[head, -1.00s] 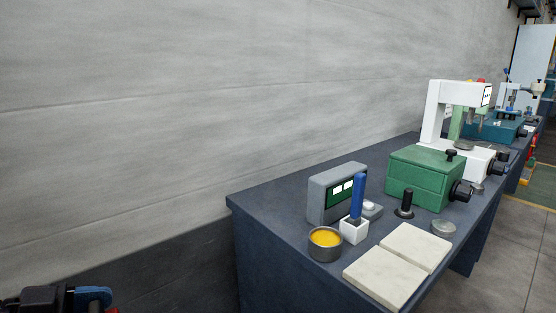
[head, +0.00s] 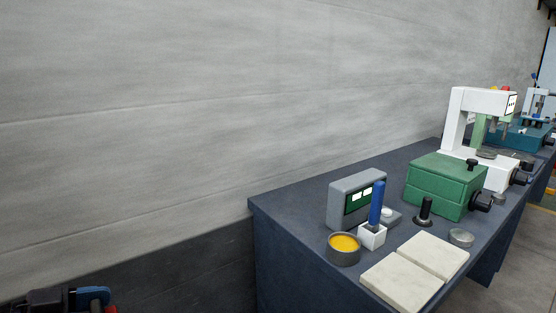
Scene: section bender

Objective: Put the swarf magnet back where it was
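I cannot tell for certain which thing is the swarf magnet. A tool with a blue handle (head: 377,203) stands upright in a small white block (head: 372,237) on the dark workbench (head: 300,202). A short black post with a round base (head: 424,212) stands to its right. At the bottom left corner a dark part with a blue piece (head: 92,297) and a bit of red shows, cut off by the frame. It looks like the end of my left arm, well away from the bench; its fingers cannot be made out. My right gripper is not in view.
A grey display box (head: 350,200), a round tin with yellow contents (head: 343,249), two pale slabs (head: 402,284), a grey disc (head: 461,238) and a green box (head: 446,184) crowd the bench. A white machine (head: 457,118) stands behind. The bench's left end is clear.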

